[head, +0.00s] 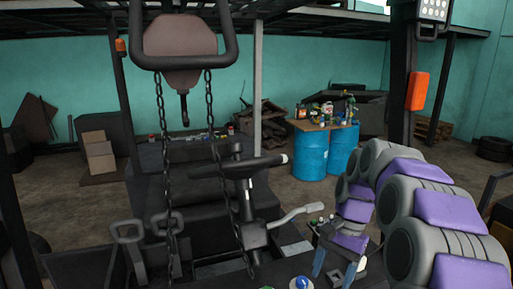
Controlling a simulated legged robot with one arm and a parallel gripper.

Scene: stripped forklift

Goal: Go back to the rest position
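My grey and purple arm comes in from the right edge and reaches down to the lower middle of the head view. My gripper (334,268) points downward, with its two blue fingers spread apart. Nothing shows between the fingers. It is just right of the forklift's light grey lever (295,216) and above a dark panel. The forklift's steering wheel (253,167) is up and to the left of the gripper. A blue button (301,283) is low, left of the gripper.
Hanging chains (163,165) and a hook block (180,50) are at the left centre. A dark post (400,80) with an orange lamp (417,91) stands behind my arm. Blue barrels (312,153) with items on top stand farther back. Open floor lies around the barrels.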

